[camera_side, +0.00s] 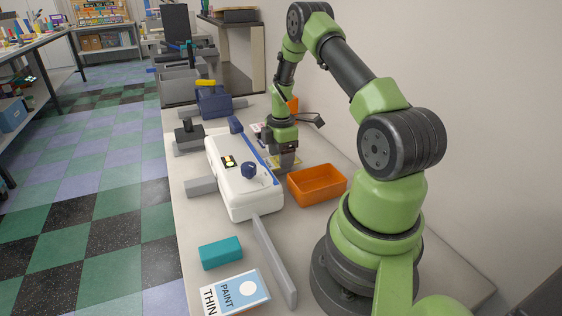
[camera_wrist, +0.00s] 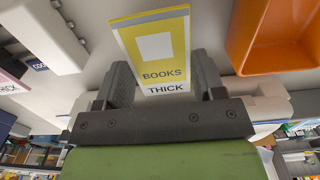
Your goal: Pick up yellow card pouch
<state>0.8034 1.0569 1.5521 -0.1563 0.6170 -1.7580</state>
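The yellow card pouch (camera_wrist: 152,47) has a white square and the words "BOOKS" and "THICK". In the wrist view its lettered end lies between the two fingers of my gripper (camera_wrist: 165,80). The fingers are spread apart, with a small gap at the left; the right finger appears very close to the pouch's edge.
An orange tray (camera_side: 317,194) stands close to the right of my gripper. A white laminator-like machine (camera_side: 230,190) with a blue knob stands to the left. A teal block (camera_side: 220,252) and a blue-and-white "PAINT" card (camera_side: 240,290) lie nearer the camera.

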